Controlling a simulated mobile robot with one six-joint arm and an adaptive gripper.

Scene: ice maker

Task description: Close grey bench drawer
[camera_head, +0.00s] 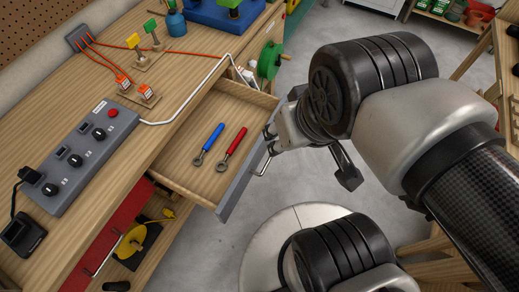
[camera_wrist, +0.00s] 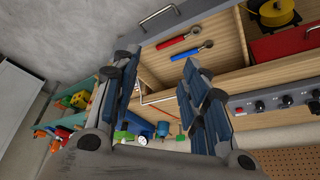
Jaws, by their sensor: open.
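The grey bench drawer (camera_head: 236,190) is pulled out from the wooden workbench, with its grey front facing right and its wooden inside showing. A blue-handled tool (camera_head: 208,143) and a red-handled tool (camera_head: 231,149) lie in it. A metal bar handle (camera_head: 262,165) sticks out from the drawer front. My gripper (camera_head: 268,144) is open and empty at the outer side of the front, close to the handle; contact cannot be told. In the wrist view my open fingers (camera_wrist: 158,62) frame part of the bench, with the drawer front (camera_wrist: 200,19) and handle (camera_wrist: 160,16) beyond them.
A grey switch box (camera_head: 80,153) with a red button stands on the bench top (camera_head: 45,235). A red drawer (camera_head: 115,225) is below, by a yellow reel (camera_head: 131,241). A green reel (camera_head: 269,60) is near the drawer's far end. Concrete floor (camera_head: 300,185) lies right of the drawer.

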